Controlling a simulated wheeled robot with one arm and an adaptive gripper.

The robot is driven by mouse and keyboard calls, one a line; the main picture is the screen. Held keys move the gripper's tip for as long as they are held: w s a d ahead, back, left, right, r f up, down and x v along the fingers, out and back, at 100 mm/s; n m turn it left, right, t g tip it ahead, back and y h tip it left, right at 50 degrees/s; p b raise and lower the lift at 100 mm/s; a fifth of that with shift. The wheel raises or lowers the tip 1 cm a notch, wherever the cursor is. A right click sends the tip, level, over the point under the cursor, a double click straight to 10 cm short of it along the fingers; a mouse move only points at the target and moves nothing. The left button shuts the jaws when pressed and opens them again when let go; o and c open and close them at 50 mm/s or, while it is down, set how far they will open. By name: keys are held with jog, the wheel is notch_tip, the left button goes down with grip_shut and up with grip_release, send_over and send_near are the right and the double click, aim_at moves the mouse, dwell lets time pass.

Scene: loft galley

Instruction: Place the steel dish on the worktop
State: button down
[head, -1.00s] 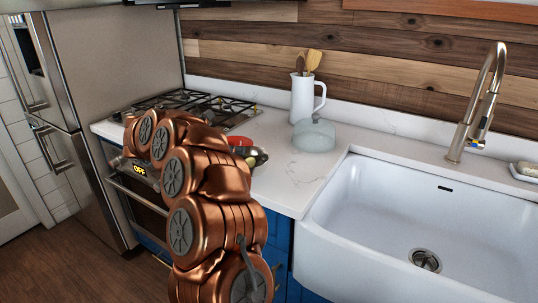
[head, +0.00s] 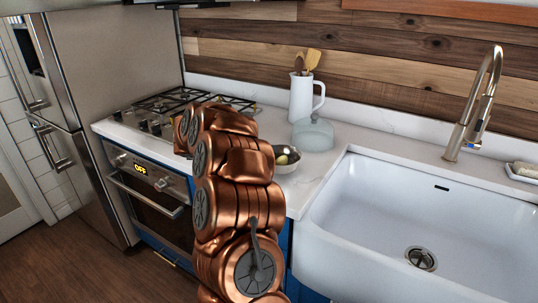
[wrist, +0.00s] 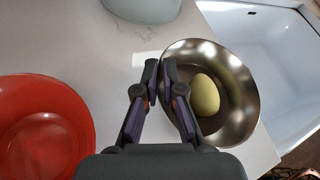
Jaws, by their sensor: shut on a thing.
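The steel dish (wrist: 240,85) is a shiny round bowl with a pale yellow, egg-shaped item (wrist: 205,95) in it. My gripper (wrist: 160,70) is shut on the dish's left rim in the wrist view. In the head view the dish (head: 287,168) shows just right of my copper arm, which hides my gripper. The dish is over the white worktop (head: 318,170), between the hob and the sink, near the front edge. I cannot tell whether its base touches the worktop.
A red bowl (wrist: 45,125) is left of my gripper in the wrist view. A pale glass lidded vessel (head: 313,135) and a white jug (head: 303,98) with wooden utensils stand behind the dish. The sink (head: 420,205) is to the right, the hob (head: 165,108) to the left.

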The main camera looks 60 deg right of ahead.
jog(key=shift+w+f, duration=0.1)
jog(key=shift+f, duration=1.25)
jog(key=shift+f, duration=0.2)
jog(key=c, duration=1.3)
grip_release()
jog(key=shift+r, duration=0.1)
jog(key=shift+r+p, duration=0.2)
jog(key=shift+p, duration=0.1)
jog(key=shift+w+a, duration=0.15)
jog(key=shift+a, duration=0.15)
jog(key=b+v, duration=0.3)
jog(key=v, duration=0.8)
jog(key=shift+a, duration=0.25)
